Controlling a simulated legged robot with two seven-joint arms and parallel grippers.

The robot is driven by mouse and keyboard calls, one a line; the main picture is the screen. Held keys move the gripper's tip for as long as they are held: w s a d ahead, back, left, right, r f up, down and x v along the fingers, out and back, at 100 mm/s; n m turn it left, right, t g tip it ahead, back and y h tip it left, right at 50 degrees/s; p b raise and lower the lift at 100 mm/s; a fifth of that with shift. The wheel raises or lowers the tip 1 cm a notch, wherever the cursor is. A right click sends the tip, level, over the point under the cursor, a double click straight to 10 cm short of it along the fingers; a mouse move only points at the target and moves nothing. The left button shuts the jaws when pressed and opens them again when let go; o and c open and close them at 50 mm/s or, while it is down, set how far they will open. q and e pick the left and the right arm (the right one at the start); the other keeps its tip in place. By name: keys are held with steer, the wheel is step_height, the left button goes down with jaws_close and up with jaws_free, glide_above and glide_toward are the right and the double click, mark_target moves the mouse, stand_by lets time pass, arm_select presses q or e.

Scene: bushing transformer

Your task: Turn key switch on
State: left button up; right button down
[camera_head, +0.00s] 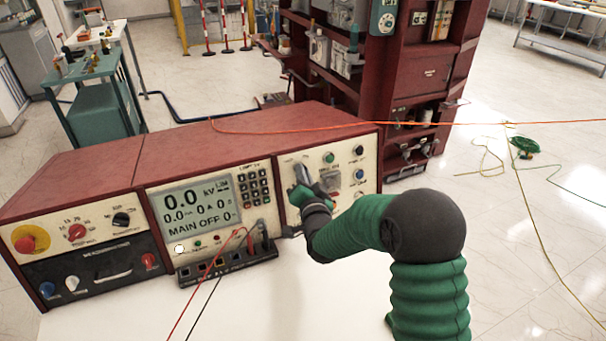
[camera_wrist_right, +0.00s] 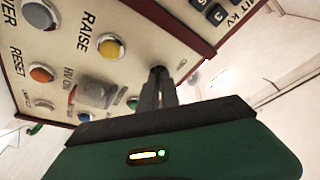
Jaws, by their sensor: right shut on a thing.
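The test set's right control panel (camera_head: 340,158) is cream with several coloured buttons. My right gripper (camera_head: 301,176) reaches its upper left part. In the right wrist view, the two dark fingers (camera_wrist_right: 159,84) are closed together on the small dark key switch (camera_wrist_right: 157,71), which is mostly hidden between the tips. How far the key is turned cannot be told. The display (camera_head: 196,205) reads 0.0 kV and MAIN OFF. My left gripper is not in view.
A yellow RAISE button (camera_wrist_right: 111,47), an orange RESET button (camera_wrist_right: 41,74) and a clear-covered switch (camera_wrist_right: 97,92) lie near the fingers. Red and black leads (camera_head: 213,270) run from the sockets below the display. The white tabletop (camera_head: 290,300) in front is mostly clear.

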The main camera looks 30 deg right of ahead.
steer(key=shift+s+f+m, duration=0.1)
steer(key=shift+f+m, duration=0.2)
steer(key=shift+f, duration=0.05)
steer(key=c, duration=1.6)
jaws_free()
steer(key=shift+r, duration=0.15)
steer(key=shift+r, duration=0.1)
